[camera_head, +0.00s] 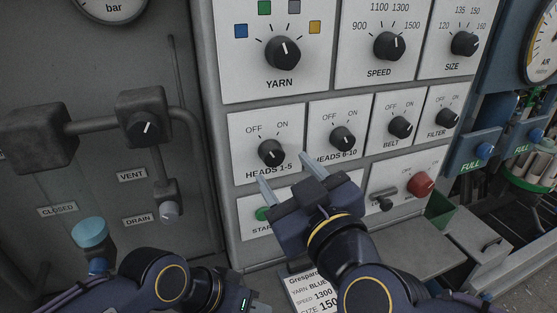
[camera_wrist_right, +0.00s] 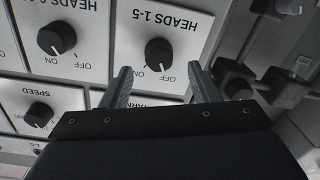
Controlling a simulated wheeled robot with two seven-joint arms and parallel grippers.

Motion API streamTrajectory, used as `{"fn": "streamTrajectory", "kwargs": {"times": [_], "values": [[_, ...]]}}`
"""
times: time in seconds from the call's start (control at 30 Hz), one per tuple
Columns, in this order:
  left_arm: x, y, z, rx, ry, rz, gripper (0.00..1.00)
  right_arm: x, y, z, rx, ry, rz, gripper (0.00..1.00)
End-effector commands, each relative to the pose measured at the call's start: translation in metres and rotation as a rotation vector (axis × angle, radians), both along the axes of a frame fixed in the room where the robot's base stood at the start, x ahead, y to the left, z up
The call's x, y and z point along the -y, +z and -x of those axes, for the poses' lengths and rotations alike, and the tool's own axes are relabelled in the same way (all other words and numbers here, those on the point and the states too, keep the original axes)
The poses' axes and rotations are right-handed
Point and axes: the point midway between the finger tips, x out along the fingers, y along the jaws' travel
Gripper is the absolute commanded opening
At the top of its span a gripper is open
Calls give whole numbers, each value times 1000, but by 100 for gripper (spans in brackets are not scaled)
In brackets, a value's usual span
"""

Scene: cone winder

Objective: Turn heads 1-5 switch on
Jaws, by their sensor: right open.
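The HEADS 1-5 switch (camera_head: 271,152) is a black round knob on a white plate, with OFF at its upper left and ON at its upper right. It shows upside down in the right wrist view (camera_wrist_right: 158,54), where its white mark points down and slightly right, off the ON label. My right gripper (camera_head: 286,173) is open and empty. Its two fingers point at the panel just below the knob, apart from it; in the wrist view the knob lies beyond the gap between the fingertips (camera_wrist_right: 163,78). My left gripper (camera_head: 222,291) is low in the head view, fingers unclear.
The HEADS 6-10 knob (camera_head: 342,138) is close on the right, with the BELT (camera_head: 400,127) and FILTER (camera_head: 447,117) knobs beyond. The YARN knob (camera_head: 282,53) is above. A green START button (camera_head: 263,213) is below, partly behind my right gripper. Pipes and valves (camera_head: 145,129) stand left.

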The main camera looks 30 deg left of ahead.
Motion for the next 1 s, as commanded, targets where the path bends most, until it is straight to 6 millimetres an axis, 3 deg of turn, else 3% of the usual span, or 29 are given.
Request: {"fn": "streamTrajectory", "kwargs": {"times": [0.3, 0.63, 1.0], "values": [[0, -1, 0, 0, 0, 0, 36, -33, 0, -26, -1, 0, 0, 55], [0, -1, 0, 0, 0, 0, 36, -36, 0, -29, -1, 0, -1, 55], [0, -1, 0, 0, 0, 0, 36, -36, 0, -29, -1, 0, -1, 11]]}}
